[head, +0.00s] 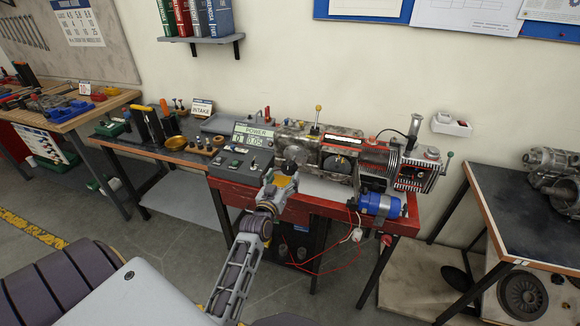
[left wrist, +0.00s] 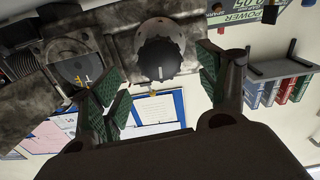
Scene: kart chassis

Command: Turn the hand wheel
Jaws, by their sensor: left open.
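In the left wrist view, a round worn-metal part with a dark face and a pale mark (left wrist: 160,62) lies between my left gripper's fingers, and it looks like the hand wheel. My left gripper (left wrist: 172,90) is open, with green pads on either side of this part; I cannot tell whether they touch it. In the head view my left gripper (head: 293,154) is at the front of the grey worn machine housing (head: 345,147), and it hides the wheel there. My right gripper is in neither view.
A control box with a POWER display (head: 253,136) stands just left of the gripper. A blue cylinder (head: 381,205) and red wires are at the right of the red bench (head: 400,226).

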